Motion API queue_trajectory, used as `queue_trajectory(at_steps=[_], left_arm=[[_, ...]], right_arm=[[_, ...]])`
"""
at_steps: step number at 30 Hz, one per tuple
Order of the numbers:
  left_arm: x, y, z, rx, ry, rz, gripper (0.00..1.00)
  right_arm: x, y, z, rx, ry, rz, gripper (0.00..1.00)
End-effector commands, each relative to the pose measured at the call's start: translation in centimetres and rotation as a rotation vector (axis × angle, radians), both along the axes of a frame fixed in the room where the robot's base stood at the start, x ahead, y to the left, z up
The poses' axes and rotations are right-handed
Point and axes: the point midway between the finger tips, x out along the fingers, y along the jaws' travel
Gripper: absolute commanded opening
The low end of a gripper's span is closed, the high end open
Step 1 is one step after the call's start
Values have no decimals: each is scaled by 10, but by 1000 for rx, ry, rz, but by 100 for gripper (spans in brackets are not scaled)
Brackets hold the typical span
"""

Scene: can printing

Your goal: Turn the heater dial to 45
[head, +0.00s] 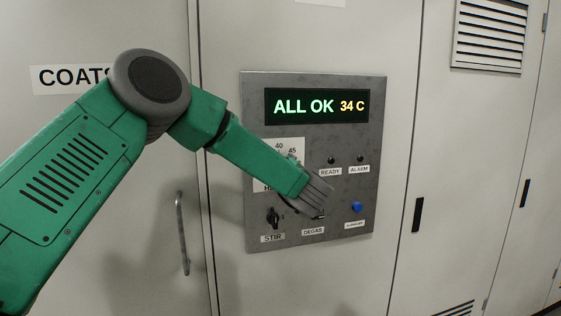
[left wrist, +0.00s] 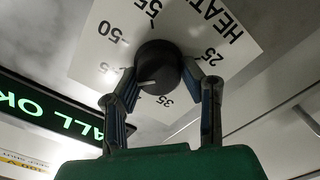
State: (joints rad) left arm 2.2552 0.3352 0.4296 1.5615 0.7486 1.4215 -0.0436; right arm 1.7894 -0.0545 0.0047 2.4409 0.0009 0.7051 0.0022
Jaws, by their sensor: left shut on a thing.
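The heater dial is a round black knob (left wrist: 158,66) with a pale pointer mark, on a white scale plate (left wrist: 190,22) in the left wrist view. The pointer mark faces the lower left, roughly toward the 40–45 side; its exact reading is unclear because a finger covers part of the numbers. My left gripper (left wrist: 170,76) is shut on the knob, with one finger on each side. In the head view my left gripper (head: 318,194) and forearm hide the knob; part of the scale plate (head: 285,144) shows 40 and 45. My right gripper is not in view.
The grey control panel (head: 310,78) has a display (head: 317,106) reading ALL OK 34 C. Below are a stir knob (head: 273,217), a blue button (head: 357,207) and READY and ALARM lamps. A vertical door handle (head: 182,233) stands left of the panel.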

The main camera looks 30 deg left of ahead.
Motion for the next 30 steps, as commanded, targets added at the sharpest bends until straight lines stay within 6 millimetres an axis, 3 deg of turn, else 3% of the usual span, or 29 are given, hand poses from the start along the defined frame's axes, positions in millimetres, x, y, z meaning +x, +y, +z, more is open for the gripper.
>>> queue_trajectory(at_steps=[21, 22, 23, 30], left_arm=[[1, 0, 0, 48, 55, -2, 7], [1, 0, 0, 48, 55, -2, 42], [1, 0, 0, 48, 55, -2, 53], [-1, 0, 1, 47, 54, -1, 56]], right_arm=[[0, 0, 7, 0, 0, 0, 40], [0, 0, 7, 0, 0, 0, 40], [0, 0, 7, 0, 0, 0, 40], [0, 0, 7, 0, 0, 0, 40]])
